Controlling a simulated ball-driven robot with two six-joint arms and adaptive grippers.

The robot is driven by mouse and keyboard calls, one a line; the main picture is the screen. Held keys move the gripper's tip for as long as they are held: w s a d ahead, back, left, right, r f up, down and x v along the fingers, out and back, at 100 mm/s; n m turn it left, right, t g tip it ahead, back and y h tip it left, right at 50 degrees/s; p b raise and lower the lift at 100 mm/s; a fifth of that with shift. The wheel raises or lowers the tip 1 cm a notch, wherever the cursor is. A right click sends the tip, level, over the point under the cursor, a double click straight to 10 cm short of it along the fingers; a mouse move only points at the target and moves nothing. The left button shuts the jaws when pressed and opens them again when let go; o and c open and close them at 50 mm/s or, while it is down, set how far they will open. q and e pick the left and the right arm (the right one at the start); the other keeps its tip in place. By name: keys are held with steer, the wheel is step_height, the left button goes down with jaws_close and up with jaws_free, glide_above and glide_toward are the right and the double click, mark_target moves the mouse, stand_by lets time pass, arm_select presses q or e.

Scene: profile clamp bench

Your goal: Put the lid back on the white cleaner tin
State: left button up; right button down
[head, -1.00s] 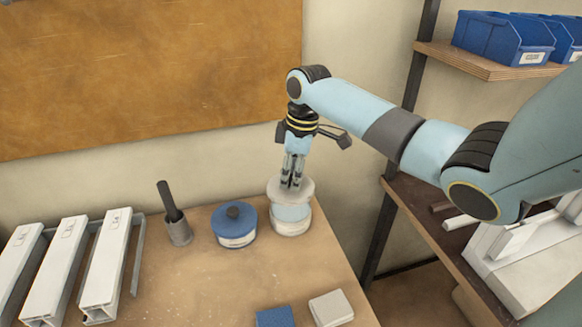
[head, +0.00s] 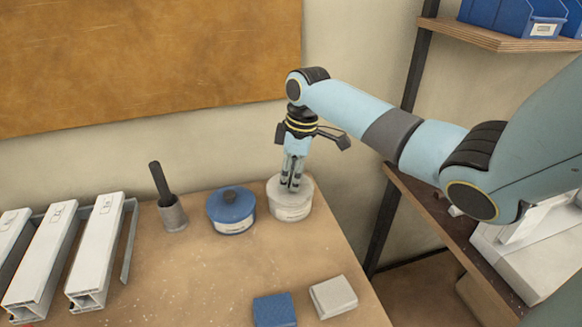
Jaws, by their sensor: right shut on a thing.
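The white cleaner tin (head: 290,213) stands upright near the back edge of the bench. Its pale lid (head: 303,191) sits on top of it, level, with no gap that I can see. My right gripper (head: 290,186) points straight down over the tin, shut on the lid at its middle. The fingertips hide the part that they grip. My left gripper is not in view.
A blue tin (head: 231,212) with its lid on stands close on the left. A grey cup with a dark-handled tool (head: 173,215) is beyond it. White profiles (head: 97,250) lie at left. A blue block (head: 274,310) and a grey block (head: 333,297) lie in front. The bench middle is clear.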

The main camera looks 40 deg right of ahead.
steer(key=shift+p, duration=0.65)
stand_by(0.8)
steer(key=shift+f+p, duration=0.15)
steer(key=shift+p, duration=0.15)
stand_by(0.8)
steer(key=shift+p, duration=0.3)
stand_by(0.3)
steer(key=c, duration=0.5)
jaws_free()
stand_by(0.4)
step_height(320, 180, up, 5)
steer(key=p, duration=0.5)
steer(key=shift+f, duration=0.1)
steer(key=shift+r, duration=1.1)
